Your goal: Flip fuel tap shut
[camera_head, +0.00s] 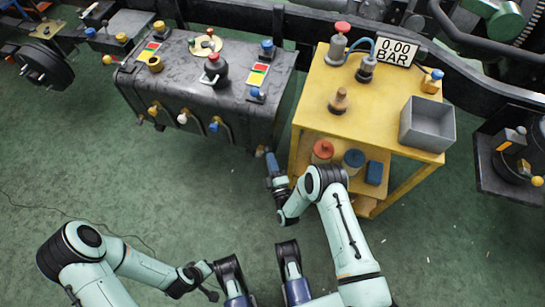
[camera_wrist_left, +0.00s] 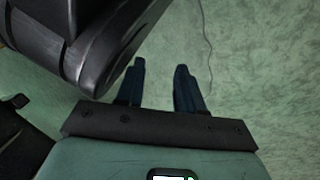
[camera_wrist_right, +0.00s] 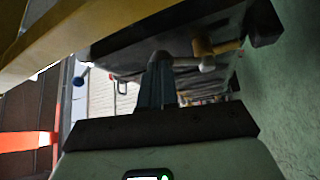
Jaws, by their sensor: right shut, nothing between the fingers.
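The dark tank (camera_head: 190,85) stands at the back left in the head view. Its front side carries small levers with orange (camera_head: 153,111), white (camera_head: 183,118) and blue (camera_head: 214,127) ends; which is the fuel tap is unclear. My right gripper (camera_head: 271,158) is shut and empty, low by the tank's right front corner. In the right wrist view its fingers (camera_wrist_right: 155,80) are together, with a pale-ended lever (camera_wrist_right: 207,64) and a yellow one (camera_wrist_right: 205,47) beyond; contact cannot be told. My left gripper (camera_wrist_left: 160,75) is open and empty above the floor.
A yellow cart (camera_head: 330,125) stands right of the tank, close to my right arm. It carries a grey bin (camera_head: 428,125), a gauge sign (camera_head: 398,51) and fittings. A dark frame rail (camera_head: 300,20) runs behind. The green floor before the tank is mostly free.

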